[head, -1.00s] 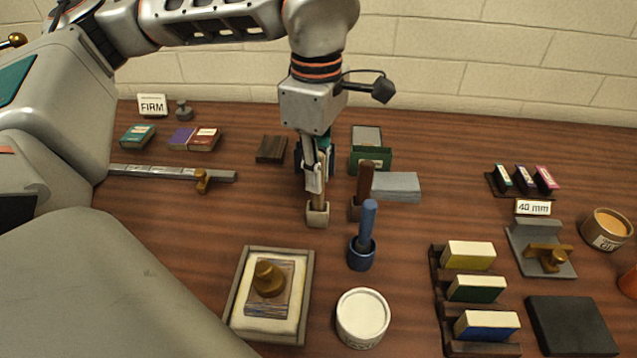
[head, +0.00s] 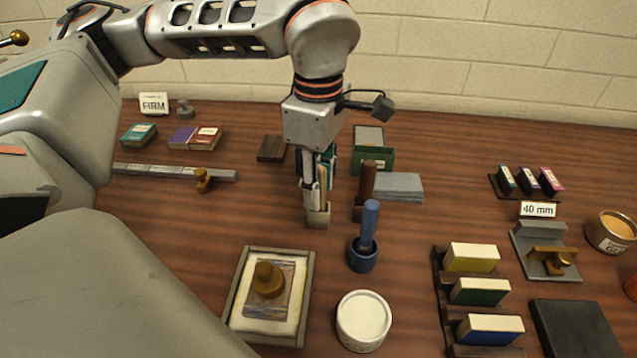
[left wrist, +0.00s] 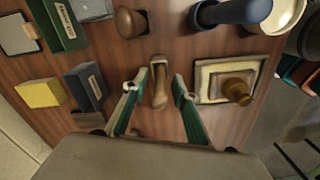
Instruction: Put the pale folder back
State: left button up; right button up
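The pale folder (head: 323,188) stands upright in a small pale holder (head: 317,219) near the middle of the table. In the left wrist view the folder (left wrist: 160,90) shows between my fingers, with its lower end in the holder (left wrist: 157,62). My left gripper (head: 314,193) points down around the folder, just above the holder. In the left wrist view its teal fingers (left wrist: 155,88) are spread, with a gap on both sides of the folder. My right gripper is in neither view.
A brown-handled tool (head: 367,180) and a blue-handled tool (head: 369,225) stand in holders close to the right. A green box (head: 372,160) and grey stack (head: 399,187) lie behind. A framed tray (head: 236,300) and white round tub (head: 362,320) are in front.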

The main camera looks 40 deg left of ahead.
pick_arm(q)
notch_tip(320, 180, up, 11)
jog(key=shift+p, duration=1.1)
jog(key=shift+r, duration=0.6)
